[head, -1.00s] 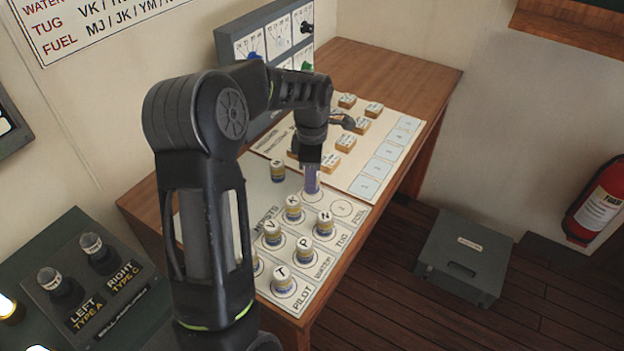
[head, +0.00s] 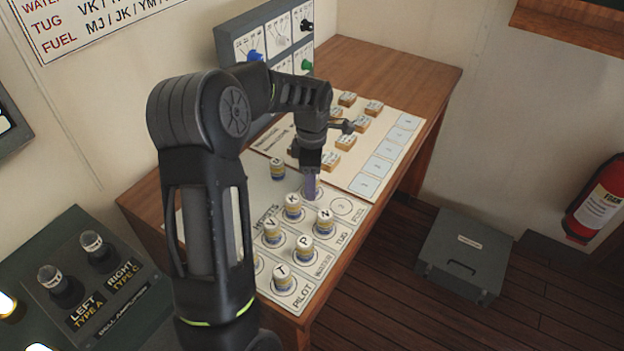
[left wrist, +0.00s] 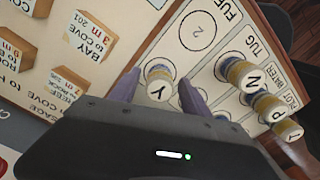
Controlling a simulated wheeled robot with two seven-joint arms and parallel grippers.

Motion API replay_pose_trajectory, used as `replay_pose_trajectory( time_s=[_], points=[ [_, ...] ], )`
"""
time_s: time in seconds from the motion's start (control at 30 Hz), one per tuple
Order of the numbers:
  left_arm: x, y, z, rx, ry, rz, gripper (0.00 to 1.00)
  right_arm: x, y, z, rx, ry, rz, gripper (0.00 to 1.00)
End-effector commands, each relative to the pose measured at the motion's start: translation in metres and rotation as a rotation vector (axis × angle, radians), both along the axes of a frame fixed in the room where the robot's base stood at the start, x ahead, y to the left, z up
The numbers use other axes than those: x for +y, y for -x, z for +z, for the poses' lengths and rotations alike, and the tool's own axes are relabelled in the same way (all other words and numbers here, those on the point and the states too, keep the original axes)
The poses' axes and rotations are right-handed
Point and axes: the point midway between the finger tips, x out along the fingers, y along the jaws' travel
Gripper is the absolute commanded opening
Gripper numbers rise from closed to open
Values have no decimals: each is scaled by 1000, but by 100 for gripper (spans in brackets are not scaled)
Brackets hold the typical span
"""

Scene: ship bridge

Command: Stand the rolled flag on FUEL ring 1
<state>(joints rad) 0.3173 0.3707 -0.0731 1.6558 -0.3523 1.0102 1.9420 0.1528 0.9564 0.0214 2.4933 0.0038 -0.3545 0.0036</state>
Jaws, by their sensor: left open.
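My left gripper (head: 311,187) is low over the FUEL row of the hoist board (head: 262,190), at the ring beside empty FUEL ring 2 (head: 342,206). Its purple fingers are open, one on each side of a rolled flag marked Y (left wrist: 159,82) in the left wrist view. The flag looks upright, with a cream top and yellow and blue bands. The gripper hides it in the head view. Its base and most of the ring under it are hidden, so I cannot tell exactly how it sits. Ring 2 also shows in the left wrist view (left wrist: 195,31).
Several rolled flags stand close by in the TUG, WATER and PILOT rows, such as N (head: 325,222) and K (head: 292,207). Another flag (head: 278,168) stands behind. A card with wooden blocks (head: 385,150) lies beyond. A switch panel (head: 265,45) stands at the back.

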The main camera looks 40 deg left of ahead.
Motion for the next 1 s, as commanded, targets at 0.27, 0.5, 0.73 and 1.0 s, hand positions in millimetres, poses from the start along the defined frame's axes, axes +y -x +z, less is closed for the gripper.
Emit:
replay_pose_trajectory(
  time_s=[0.27, 0.5, 0.73, 1.0],
  points=[
    [0, -1, 17, -3, -2, 0, 55, 0, 0, 0, 0, 0, 0, 36],
    [0, -1, 64, -6, -2, 1, 55, 0, -1, -5, -1, -1, 1, 36],
    [0, -1, 107, -3, -1, -1, 55, 0, -1, -7, -3, -2, 1, 36],
    [0, 0, 124, -1, -1, 0, 55, 0, -1, -7, -3, -3, 1, 36]
  ],
)
